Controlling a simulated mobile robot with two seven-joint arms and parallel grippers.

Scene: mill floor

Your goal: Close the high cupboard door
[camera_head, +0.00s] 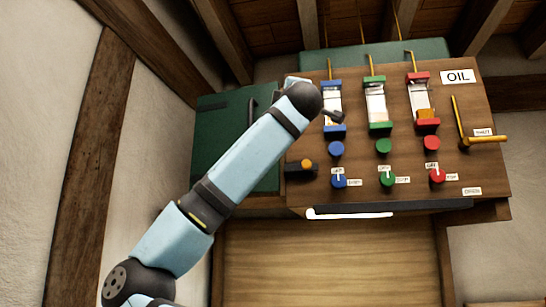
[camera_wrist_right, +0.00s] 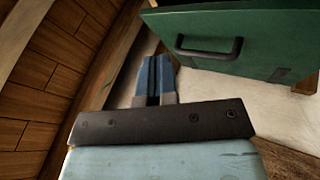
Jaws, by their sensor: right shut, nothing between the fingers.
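The green cupboard door (camera_head: 222,140) is high at the left of the lever panel in the head view, with a dark upright handle (camera_head: 251,112). My light blue arm crosses in front of part of it. In the right wrist view the door (camera_wrist_right: 270,30) fills the upper right, its dark handle (camera_wrist_right: 210,50) facing the camera. I cannot tell how far open it stands. My right gripper (camera_wrist_right: 155,62) is shut and empty, left of the door and handle with a visible gap in the picture. No gripper fingers can be made out in the head view.
The wooden panel (camera_head: 470,185) carries blue, green and red levers and knobs, an OIL sign (camera_head: 458,77) and a yellow lever (camera_head: 460,122). A white wall and timber post (camera_head: 90,150) stand at the left. Ceiling beams (camera_head: 315,35) run close above.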

